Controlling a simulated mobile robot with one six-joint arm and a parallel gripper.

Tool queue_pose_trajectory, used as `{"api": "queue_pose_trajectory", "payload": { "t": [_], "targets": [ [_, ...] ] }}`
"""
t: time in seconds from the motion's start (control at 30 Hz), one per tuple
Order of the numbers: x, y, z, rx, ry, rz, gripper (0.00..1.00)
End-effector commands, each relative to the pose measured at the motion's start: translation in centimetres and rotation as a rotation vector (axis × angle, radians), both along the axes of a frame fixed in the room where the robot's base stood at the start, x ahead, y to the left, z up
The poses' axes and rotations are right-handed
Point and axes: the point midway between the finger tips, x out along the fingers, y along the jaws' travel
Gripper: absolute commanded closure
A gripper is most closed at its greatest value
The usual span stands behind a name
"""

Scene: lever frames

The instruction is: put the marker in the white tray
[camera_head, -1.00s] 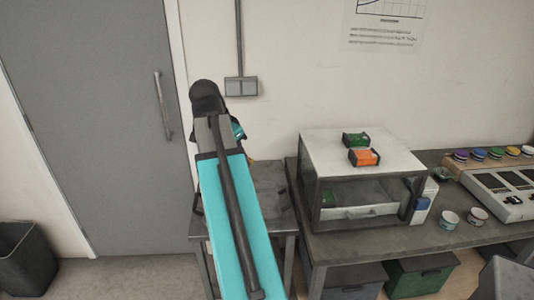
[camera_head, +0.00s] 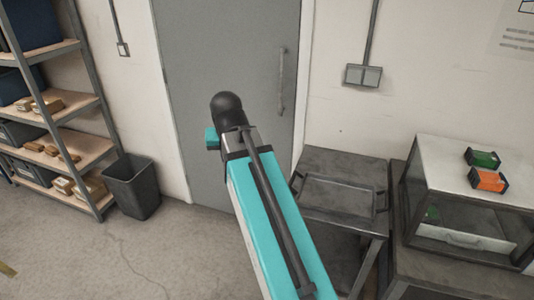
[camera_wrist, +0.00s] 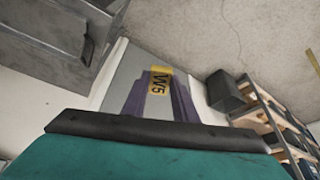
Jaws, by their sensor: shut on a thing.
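In the head view my arm's black joint hides most of the gripper, in front of the grey door. A pale tray-like front with a handle (camera_head: 463,238) shows low in the glass-fronted cabinet; I cannot tell whether it is the white tray.
A grey tray with two handles (camera_head: 338,196) lies on a small table (camera_head: 345,160). A green box (camera_head: 482,157) and an orange box (camera_head: 488,180) sit on the cabinet (camera_head: 438,170). A dark bin (camera_head: 132,188) and shelving (camera_head: 50,115) stand left. Floor at lower left is clear.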

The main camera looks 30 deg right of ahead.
Motion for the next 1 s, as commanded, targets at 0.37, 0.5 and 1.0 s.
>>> {"api": "queue_pose_trajectory", "payload": {
  "t": [0.37,0.5,1.0],
  "targets": [
    [2.0,11.4,-1.3,0.0,0.0,0.399,0.99],
    [2.1,12.7,-1.5,-0.001,-0.001,0.446,0.99],
    [2.1,12.9,-1.5,-0.001,0.0,0.451,0.99]
  ]
}}
